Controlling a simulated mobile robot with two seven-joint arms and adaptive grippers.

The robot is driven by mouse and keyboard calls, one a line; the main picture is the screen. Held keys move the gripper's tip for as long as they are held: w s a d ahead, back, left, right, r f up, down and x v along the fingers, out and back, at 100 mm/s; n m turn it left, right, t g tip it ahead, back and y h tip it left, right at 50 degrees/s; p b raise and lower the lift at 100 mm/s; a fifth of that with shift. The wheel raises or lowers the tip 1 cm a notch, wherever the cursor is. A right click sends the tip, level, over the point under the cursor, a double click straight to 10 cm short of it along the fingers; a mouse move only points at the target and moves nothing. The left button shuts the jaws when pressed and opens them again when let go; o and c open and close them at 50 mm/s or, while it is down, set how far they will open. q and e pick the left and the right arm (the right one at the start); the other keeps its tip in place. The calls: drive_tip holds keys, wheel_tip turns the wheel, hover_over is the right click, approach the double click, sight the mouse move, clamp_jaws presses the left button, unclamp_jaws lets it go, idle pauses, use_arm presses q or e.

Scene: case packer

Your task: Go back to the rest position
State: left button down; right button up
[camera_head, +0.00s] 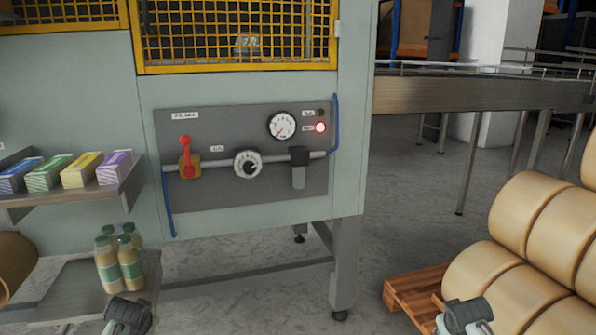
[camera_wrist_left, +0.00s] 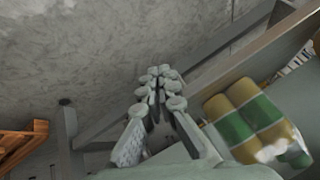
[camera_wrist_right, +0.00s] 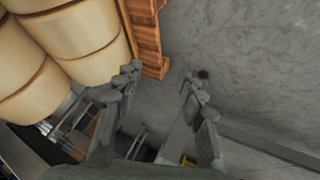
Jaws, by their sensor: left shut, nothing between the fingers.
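My left gripper (camera_wrist_left: 158,82) is shut in the left wrist view, its fingertips together with nothing between them. My right gripper (camera_wrist_right: 160,82) is open and empty in the right wrist view, its fingers apart above the grey floor. In the head view, parts of both my arms show at the bottom edge, the left one below the bottles and the right one in front of the rolls. Both are low and away from the machine's panel (camera_head: 215,125). Neither gripper touches anything that I can see.
The panel has a red-handled valve (camera_head: 186,155), a knob (camera_head: 247,164), a gauge (camera_head: 282,126) and a lit red lamp (camera_head: 320,127). Bottles (camera_head: 131,262) stand at left below small boxes (camera_head: 81,171).

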use_arm(q)
drive_tip(key=s+d+f+g, duration=0.1)
drive_tip(key=s+d+f, duration=0.2)
drive_tip(key=s, duration=0.7)
drive_tip(key=s+d+f+g+h, duration=0.1)
drive_tip(key=s+d+f, duration=0.2)
drive_tip(key=s, duration=0.8)
drive_tip(key=s+d+f+g+h, duration=0.1)
drive_tip(key=s+d+f, duration=0.3)
drive_tip(key=s, duration=0.6)
wheel_tip(320, 180, down, 2)
drive_tip(key=shift+s+f+m, duration=0.1)
drive_tip(key=shift+s+m, duration=0.25)
drive_tip(key=shift+m, duration=0.05)
use_arm(e)
drive_tip(key=s+a+f+g, duration=0.1)
drive_tip(key=s+a+f, duration=0.2)
drive_tip(key=s, duration=0.7)
drive_tip(key=s+a+f+g+y, duration=0.1)
drive_tip(key=s+a+f, duration=0.2)
drive_tip(key=s, duration=0.8)
drive_tip(key=s+a+f+g+y, duration=0.1)
drive_tip(key=s+a+f, duration=0.3)
drive_tip(key=s, duration=0.6)
wheel_tip(320, 180, down, 2)
drive_tip(key=shift+s+n, duration=0.3)
drive_tip(key=shift+s, duration=0.05)
